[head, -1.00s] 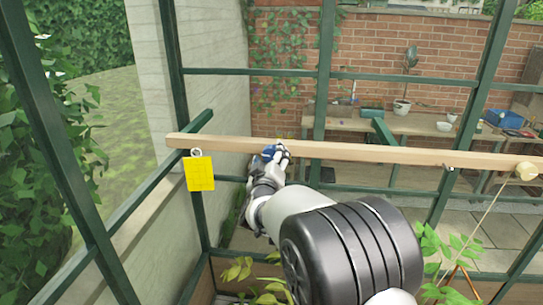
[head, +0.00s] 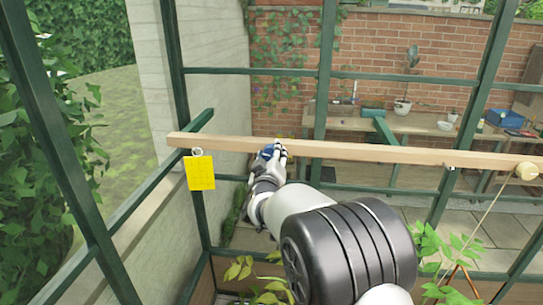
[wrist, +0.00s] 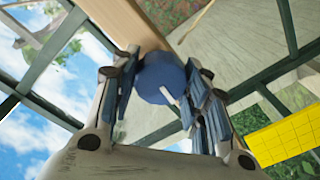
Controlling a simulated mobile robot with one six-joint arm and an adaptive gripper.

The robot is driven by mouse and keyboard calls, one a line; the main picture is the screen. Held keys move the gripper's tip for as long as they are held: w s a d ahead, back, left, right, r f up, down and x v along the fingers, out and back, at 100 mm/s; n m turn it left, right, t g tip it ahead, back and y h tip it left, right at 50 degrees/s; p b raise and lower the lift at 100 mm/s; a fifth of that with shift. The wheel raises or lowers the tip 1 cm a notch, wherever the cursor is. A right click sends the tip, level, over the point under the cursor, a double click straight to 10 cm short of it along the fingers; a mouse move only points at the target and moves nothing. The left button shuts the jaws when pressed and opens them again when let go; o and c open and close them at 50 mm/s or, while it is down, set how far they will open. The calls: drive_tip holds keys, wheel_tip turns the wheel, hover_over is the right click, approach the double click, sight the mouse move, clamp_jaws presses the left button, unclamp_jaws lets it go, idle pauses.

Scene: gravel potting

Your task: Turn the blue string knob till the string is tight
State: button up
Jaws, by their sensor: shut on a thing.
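The blue string knob (wrist: 161,78) sits on the wooden beam (wrist: 150,22) and shows between my fingers in the wrist view. A small pale mark shows on its face. My gripper (wrist: 164,98) is shut on the knob, with a finger on each side of it. In the head view my gripper (head: 273,154) is at the front of the beam (head: 380,153), and only a little blue of the knob shows there. A string (head: 484,222) hangs from a pale wooden knob (head: 526,171) at the right end of the beam. The string at the blue knob is hidden.
A yellow card (head: 200,172) hangs from the beam left of my gripper; it also shows in the wrist view (wrist: 284,138). Green frame posts (head: 322,80) stand around. Leafy plants (head: 445,250) grow below at right. A bench (head: 440,127) stands behind the frame.

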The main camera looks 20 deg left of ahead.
drive_tip(key=shift+c, duration=0.9)
drive_tip(key=shift+b, duration=0.3)
